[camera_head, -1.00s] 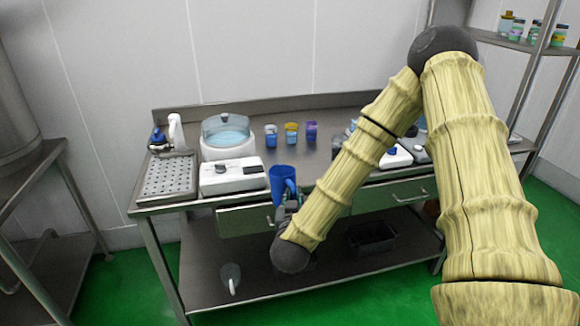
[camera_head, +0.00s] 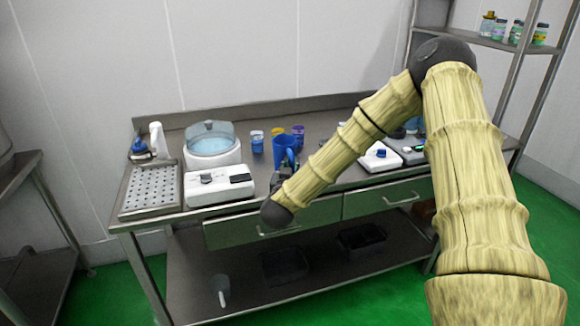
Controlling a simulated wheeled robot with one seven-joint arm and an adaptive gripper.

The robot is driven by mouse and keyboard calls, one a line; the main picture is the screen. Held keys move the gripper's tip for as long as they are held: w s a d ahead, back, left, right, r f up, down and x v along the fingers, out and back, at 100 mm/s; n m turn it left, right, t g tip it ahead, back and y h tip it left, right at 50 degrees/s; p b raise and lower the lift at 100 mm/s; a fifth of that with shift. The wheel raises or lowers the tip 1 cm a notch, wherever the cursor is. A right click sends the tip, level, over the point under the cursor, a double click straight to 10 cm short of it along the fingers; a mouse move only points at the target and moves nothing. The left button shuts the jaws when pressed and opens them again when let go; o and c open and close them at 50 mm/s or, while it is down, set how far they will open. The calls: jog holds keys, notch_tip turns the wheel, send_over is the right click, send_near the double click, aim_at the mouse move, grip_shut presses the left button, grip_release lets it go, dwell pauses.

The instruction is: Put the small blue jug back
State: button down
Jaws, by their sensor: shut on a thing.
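The small blue jug (camera_head: 283,147) is upright over the front part of the steel table, just right of the white device. My gripper (camera_head: 283,176) is shut on it, low on its near side. The fingertips are small and partly hidden by my arm. I cannot tell whether the jug's base touches the tabletop.
Behind the jug stand a blue-and-white cup (camera_head: 257,141), a yellow cup (camera_head: 278,133) and a purple cup (camera_head: 298,132). A white device (camera_head: 217,188), a lidded round tub (camera_head: 212,143) and a perforated tray (camera_head: 151,188) are left. White scales (camera_head: 378,160) stand right.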

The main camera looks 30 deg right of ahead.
jog(key=w+d, duration=0.2)
jog(key=w, duration=0.3)
jog(key=shift+w+d+f+p, duration=0.1)
jog(key=shift+d+f+p, duration=0.25)
jog(key=shift+d, duration=0.05)
jog(key=shift+f+p, duration=0.35)
jog(key=shift+f, duration=1.35)
jog(key=c, duration=1.4)
grip_release()
jog(key=shift+f, duration=0.15)
